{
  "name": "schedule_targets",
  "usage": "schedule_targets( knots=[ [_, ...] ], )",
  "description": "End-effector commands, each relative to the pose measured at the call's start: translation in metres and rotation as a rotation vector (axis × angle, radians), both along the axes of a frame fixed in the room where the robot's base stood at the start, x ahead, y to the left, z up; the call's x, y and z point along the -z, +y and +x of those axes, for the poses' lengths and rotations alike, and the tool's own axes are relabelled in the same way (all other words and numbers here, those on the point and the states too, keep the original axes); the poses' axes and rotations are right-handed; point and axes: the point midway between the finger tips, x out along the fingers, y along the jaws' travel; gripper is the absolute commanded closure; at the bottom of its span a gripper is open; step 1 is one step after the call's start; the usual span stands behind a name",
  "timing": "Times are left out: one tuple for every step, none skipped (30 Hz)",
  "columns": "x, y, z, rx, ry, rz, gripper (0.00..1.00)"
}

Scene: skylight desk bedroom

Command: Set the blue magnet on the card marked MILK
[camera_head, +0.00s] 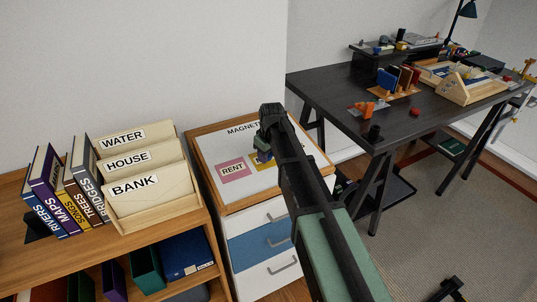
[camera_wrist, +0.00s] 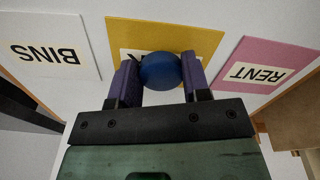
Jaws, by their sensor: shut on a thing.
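My gripper (camera_wrist: 160,75) is shut on the blue magnet (camera_wrist: 160,70), a round knob between its two purple fingers. The magnet is over the yellow card (camera_wrist: 122,32) in the wrist view; I cannot tell if it touches it. The yellow card's label is mostly hidden by the magnet and fingers, so I cannot read its word. The yellow card also shows in part in the head view (camera_head: 257,165), where my gripper (camera_head: 264,156) and arm cover much of the board.
The white magnet board (camera_head: 211,145) tops a drawer cabinet (camera_head: 258,250). A wooden file holder (camera_head: 150,195) and books (camera_head: 65,190) stand left; a black desk (camera_head: 340,95) stands right.

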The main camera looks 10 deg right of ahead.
Motion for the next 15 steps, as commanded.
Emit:
schedule_targets(
  knots=[
    [0.0033, 0.0001, 0.0003, 0.0, 0.0, 0.0, 0.8],
    [0.0034, 0.0002, 0.0004, 0.0, 0.0, 0.0, 0.8],
    [0.0033, 0.0001, 0.0004, 0.0, 0.0, 0.0, 0.8],
    [0.0031, 0.0002, 0.0004, 0.0, 0.0, 0.0, 0.8],
    [0.0029, 0.0002, 0.0004, 0.0, 0.0, 0.0, 0.8],
    [0.0026, 0.0002, 0.0004, 0.0, 0.0, 0.0, 0.8],
    [0.0024, 0.0001, 0.0004, 0.0, 0.0, 0.0, 0.8],
    [0.0024, 0.0001, 0.0004, 0.0, 0.0, 0.0, 0.8],
    [0.0024, 0.0001, 0.0004, 0.0, 0.0, 0.0, 0.8],
    [0.0024, 0.0001, 0.0004, 0.0, 0.0, 0.0, 0.52],
    [0.0024, 0.0001, 0.0004, 0.0, 0.0, 0.0, 0.47],
    [0.0024, 0.0001, 0.0004, 0.0, 0.0, 0.0, 0.41],
    [0.0024, 0.0001, 0.0004, 0.0, 0.0, 0.0, 0.37],
    [0.0024, 0.0001, 0.0004, 0.0, 0.0, 0.0, 0.32],
    [0.0024, 0.0001, 0.0004, 0.0, 0.0, 0.0, 0.27]
  ],
)
